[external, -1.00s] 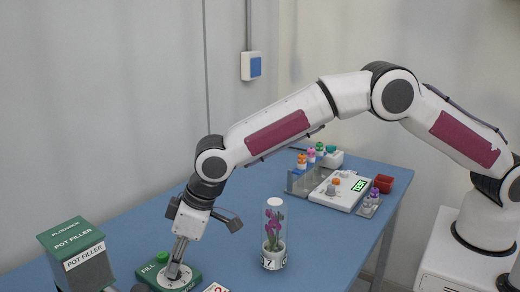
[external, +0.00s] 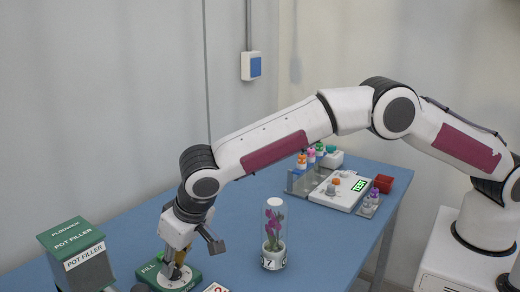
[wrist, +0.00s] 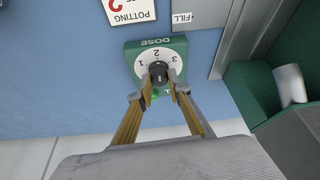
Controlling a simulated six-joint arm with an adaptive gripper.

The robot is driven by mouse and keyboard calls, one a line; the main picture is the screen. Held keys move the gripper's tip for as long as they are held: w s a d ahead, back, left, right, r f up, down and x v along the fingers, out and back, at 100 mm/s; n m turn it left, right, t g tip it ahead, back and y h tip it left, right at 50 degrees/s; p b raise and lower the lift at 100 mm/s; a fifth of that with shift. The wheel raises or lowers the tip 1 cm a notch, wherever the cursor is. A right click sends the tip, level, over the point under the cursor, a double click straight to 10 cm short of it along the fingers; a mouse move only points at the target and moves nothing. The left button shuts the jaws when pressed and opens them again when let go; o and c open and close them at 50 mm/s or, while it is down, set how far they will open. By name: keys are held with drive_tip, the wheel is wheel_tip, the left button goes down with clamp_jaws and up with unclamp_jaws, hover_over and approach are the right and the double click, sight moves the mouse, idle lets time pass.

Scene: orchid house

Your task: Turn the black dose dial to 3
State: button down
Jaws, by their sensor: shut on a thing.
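The black dose dial (wrist: 158,70) sits on a white round face (wrist: 154,56) marked 1, 2 and 3, on a green box (wrist: 130,49) labelled DOSE. The green box (external: 194,274) also shows at the lower left in the external view, where my gripper covers the dial. My gripper (wrist: 158,78) is shut on the dial, with one finger on each side of it. I cannot tell which number the dial's pointer faces. The green fill button is mostly hidden behind the fingers in the wrist view.
A green pot filler (external: 78,258) stands left of the dose box. A clear tube with a purple orchid (external: 274,235) stands to the right. A white card (external: 215,288) lies near the front. A vial rack (external: 301,181) and white device (external: 340,190) are at the back right.

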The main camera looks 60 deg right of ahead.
drive_tip(key=shift+f+m, duration=0.15)
drive_tip(key=shift+m, duration=0.45)
drive_tip(key=shift+s+h, duration=0.1)
drive_tip(key=shift+h, duration=0.2)
drive_tip(key=c, duration=1.9)
unclamp_jaws()
drive_tip(key=shift+r, duration=0.2)
drive_tip(key=shift+s+r, duration=0.2)
drive_tip(key=shift+r, duration=0.15)
drive_tip(key=shift+s+a, duration=0.2)
drive_tip(key=shift+s, duration=5.8)
